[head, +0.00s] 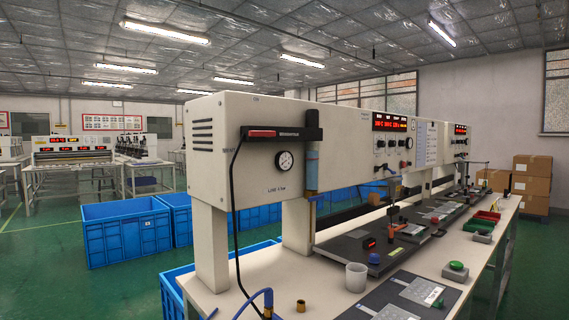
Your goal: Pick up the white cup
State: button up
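The white cup (356,277) stands upright on the pale workbench (268,268), near its front edge in the lower middle of the head view. It is a small translucent white cylinder with an open top. It stands apart from the dark plate behind it and the dark panel to its right. My gripper is not in view.
A beige machine (262,190) rises behind the cup. Near the cup are a small brass fitting (301,306), a blue hose (262,293), a dark panel (408,300) and a green button box (455,271). Blue crates (127,233) stand on the green floor.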

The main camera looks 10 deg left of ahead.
aim_at(356, 278)
jog(key=i+l+u, duration=0.1)
jog(key=i, duration=0.45)
jog(key=i+l+u, duration=0.15)
jog(key=i, duration=0.35)
jog(key=i+j, duration=0.25)
jog(key=i, duration=0.2)
